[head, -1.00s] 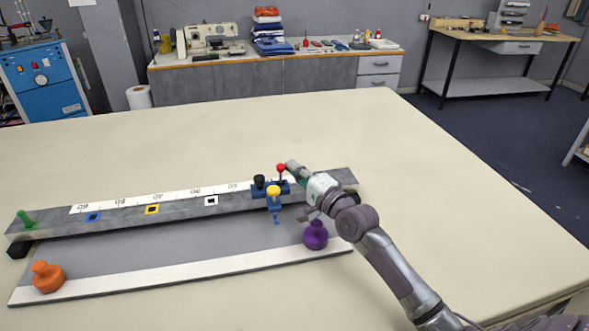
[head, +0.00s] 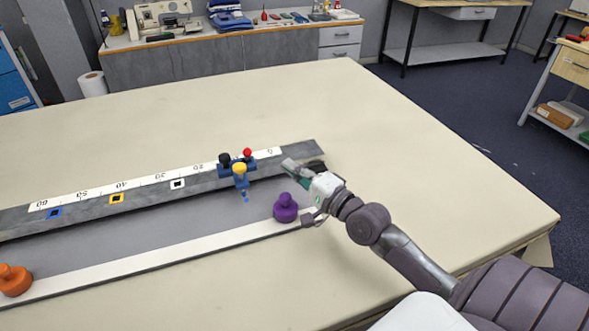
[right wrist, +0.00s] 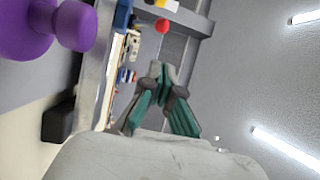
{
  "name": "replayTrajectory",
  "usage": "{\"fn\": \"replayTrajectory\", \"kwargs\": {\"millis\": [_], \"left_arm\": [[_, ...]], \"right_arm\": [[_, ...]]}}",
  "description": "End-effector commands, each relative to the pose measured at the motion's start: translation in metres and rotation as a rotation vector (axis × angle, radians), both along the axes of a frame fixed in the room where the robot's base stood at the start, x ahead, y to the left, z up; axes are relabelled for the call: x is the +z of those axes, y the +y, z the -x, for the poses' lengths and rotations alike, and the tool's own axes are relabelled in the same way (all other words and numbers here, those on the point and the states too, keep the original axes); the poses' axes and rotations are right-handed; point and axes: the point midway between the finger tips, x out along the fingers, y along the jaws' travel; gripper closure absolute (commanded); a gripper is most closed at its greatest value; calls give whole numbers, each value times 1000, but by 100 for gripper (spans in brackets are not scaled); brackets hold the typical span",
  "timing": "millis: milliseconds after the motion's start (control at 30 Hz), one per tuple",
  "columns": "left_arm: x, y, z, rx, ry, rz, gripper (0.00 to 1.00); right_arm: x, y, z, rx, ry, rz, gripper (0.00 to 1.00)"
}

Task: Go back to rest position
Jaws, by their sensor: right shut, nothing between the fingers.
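My right gripper (head: 290,165) is shut and empty. In the head view it hangs over the right end of the grey ruler bar (head: 305,152), behind the purple knob (head: 285,208). In the right wrist view its fingertips (right wrist: 163,72) meet, with nothing between them. The purple knob (right wrist: 45,28) is large at the upper left there, apart from the fingers. The blue slider (head: 240,168) with black, red and yellow knobs sits on the bar, left of the gripper and apart from it. My left gripper is not in view.
An orange knob (head: 14,280) stands on the board's white front strip (head: 150,263) at the left. The cloth table (head: 440,190) is bare to the right of and behind the bar. A side bench (head: 230,55) with a sewing machine stands beyond.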

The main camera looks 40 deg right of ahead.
Motion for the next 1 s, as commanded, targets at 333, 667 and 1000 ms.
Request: {"fn": "replayTrajectory", "kwargs": {"millis": [333, 667, 1000], "left_arm": [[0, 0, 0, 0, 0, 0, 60], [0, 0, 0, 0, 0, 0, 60], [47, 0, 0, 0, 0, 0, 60]], "right_arm": [[0, -2, 9, 1, 0, 0, 100], [0, -1, 9, 1, 0, 0, 100], [46, -1, 9, 1, 0, 0, 100]]}}
